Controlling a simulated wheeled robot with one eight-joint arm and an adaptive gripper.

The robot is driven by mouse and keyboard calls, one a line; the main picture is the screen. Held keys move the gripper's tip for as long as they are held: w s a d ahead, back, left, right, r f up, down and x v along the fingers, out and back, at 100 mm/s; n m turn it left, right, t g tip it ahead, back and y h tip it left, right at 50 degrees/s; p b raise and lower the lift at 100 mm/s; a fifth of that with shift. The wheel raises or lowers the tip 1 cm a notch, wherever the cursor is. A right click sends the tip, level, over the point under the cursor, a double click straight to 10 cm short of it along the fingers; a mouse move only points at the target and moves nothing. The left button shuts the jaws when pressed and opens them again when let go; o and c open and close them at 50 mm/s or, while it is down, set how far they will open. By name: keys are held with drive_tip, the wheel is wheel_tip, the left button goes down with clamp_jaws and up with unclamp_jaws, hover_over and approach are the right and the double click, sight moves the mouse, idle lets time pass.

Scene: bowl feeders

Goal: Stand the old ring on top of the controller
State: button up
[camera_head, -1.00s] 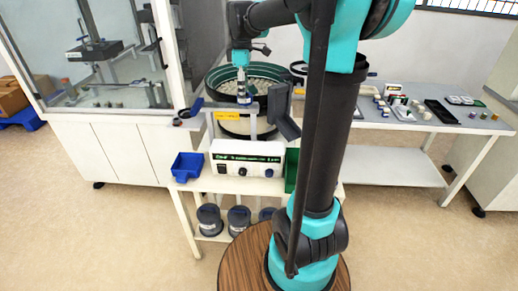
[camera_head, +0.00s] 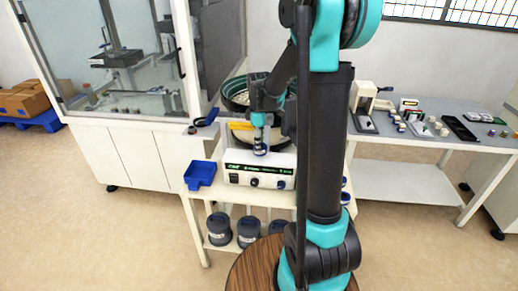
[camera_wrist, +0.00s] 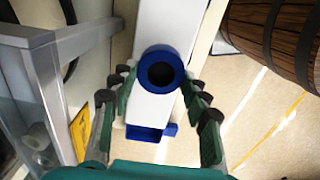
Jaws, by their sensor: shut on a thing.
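The ring (camera_wrist: 160,51) is a blue collar with a dark centre, held between the fingertips of my gripper (camera_wrist: 160,75) in the wrist view. In the head view, my gripper (camera_head: 260,148) points down, with the small ring at its tip. The controller (camera_head: 258,178) is a white box with a dark panel and knobs, on the white stand. The controller's white top (camera_wrist: 168,22) shows beneath the ring in the wrist view.
A blue bin (camera_head: 200,175) stands left of the controller and shows in the wrist view (camera_wrist: 145,133). The green-rimmed bowl feeder (camera_head: 233,92) is behind, partly hidden by my arm. Dark round containers (camera_head: 218,229) sit on the lower shelf. A side table (camera_head: 400,152) stands at right.

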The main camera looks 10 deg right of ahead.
drive_tip(key=shift+f, duration=1.2)
drive_tip(key=shift+f, duration=0.1)
drive_tip(key=o, duration=1.2)
wheel_tip(320, 180, up, 12)
drive_tip(key=s+d+f+m+t, duration=0.1)
drive_tip(key=s+f+m, duration=0.3)
drive_tip(key=s, duration=0.3)
drive_tip(key=s+d+f+m+t, duration=0.1)
drive_tip(key=s+d+f+m, duration=0.1)
drive_tip(key=s+f+m, duration=0.2)
drive_tip(key=s+d+f+m+t, duration=0.1)
drive_tip(key=s+f+m, duration=0.4)
drive_tip(key=s, duration=0.6)
drive_tip(key=shift+d+m+t, duration=0.2)
drive_tip(key=shift+m+t, duration=0.4)
drive_tip(key=shift+m, duration=0.1)
